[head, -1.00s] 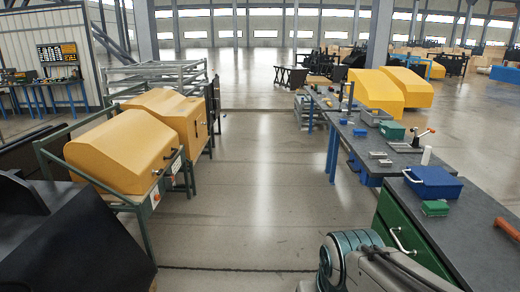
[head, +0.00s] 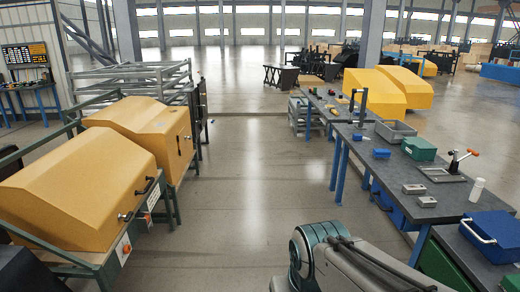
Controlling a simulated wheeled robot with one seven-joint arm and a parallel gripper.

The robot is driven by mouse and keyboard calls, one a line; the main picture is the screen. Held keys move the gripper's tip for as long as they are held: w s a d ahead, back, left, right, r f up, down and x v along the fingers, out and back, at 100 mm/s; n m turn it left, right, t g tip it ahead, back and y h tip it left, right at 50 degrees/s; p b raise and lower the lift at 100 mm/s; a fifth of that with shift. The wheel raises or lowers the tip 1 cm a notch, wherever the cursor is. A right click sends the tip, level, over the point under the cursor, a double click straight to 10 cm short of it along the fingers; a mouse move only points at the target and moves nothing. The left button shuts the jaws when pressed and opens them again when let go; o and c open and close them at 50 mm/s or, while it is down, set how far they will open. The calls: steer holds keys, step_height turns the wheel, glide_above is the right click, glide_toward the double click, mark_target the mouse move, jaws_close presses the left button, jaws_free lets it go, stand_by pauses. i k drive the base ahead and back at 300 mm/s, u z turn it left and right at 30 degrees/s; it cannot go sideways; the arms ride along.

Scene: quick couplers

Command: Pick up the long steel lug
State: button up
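I cannot make out the long steel lug for certain at this distance. Two small grey metal pieces, a left one (head: 413,189) and a right one (head: 427,201), lie on the near part of the dark workbench top (head: 385,172); I cannot tell whether either is the lug. My arm shows at the bottom centre, folded and short of the bench. My gripper is out of view, so its state is hidden.
The bench holds a grey tray (head: 396,131), a green box (head: 419,149), a toggle clamp (head: 455,165), a white bottle (head: 476,190) and a blue case (head: 490,234). Yellow-covered machines (head: 80,190) line the left. The floor aisle (head: 250,190) between is clear.

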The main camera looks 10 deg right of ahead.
mark_target(407, 190)
steer(key=z, duration=0.25)
steer(key=i, duration=1.55)
steer(key=z, duration=1.2)
steer(key=i, duration=1.6)
steer(key=z, duration=0.75)
